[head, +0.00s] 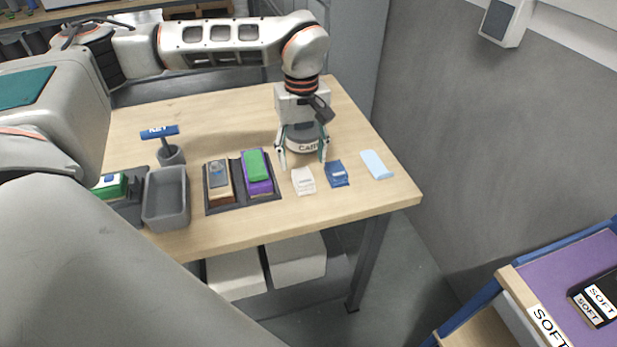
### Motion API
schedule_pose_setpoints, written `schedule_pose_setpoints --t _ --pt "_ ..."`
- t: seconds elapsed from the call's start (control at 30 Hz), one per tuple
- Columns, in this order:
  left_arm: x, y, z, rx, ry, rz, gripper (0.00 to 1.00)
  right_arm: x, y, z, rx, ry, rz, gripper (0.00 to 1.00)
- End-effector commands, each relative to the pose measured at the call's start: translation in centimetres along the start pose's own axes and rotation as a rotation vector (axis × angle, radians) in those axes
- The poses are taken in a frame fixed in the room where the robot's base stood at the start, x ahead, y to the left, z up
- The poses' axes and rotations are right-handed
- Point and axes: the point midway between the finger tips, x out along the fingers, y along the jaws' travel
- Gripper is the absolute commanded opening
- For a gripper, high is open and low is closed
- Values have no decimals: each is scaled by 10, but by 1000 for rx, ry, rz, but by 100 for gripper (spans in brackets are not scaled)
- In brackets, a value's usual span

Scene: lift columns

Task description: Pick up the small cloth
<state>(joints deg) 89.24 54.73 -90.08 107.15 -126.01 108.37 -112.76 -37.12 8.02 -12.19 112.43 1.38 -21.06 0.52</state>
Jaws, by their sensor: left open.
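A flat light blue piece (377,164), which looks like the small cloth, lies near the right edge of the wooden table (240,228). My left gripper (303,164) points down over the table, to the left of the light blue piece and apart from it. Its fingers are spread with nothing gripped between them. A grey round container with a white label (308,147) shows between and behind the fingers. My right gripper is out of view.
A small white item (303,181) and a dark blue item (337,174) lie just in front of the gripper. A black tray (242,204) holds sponge-like blocks. A grey bin (166,199) stands left. A grey wall (450,140) rises beyond the table's right side.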

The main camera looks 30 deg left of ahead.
Motion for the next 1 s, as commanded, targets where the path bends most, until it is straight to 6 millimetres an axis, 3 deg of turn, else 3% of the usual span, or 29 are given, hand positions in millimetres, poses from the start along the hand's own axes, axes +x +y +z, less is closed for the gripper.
schedule_pose_setpoints --t 0.43,0.77,0.93,1.0 --pt "56 0 5 0 -4 -1 54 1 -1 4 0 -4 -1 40" --pt "63 0 5 0 -2 3 54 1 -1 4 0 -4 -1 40" --pt "63 0 5 0 -2 3 15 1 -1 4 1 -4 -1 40" --pt "63 0 5 0 -2 3 14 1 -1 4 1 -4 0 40"
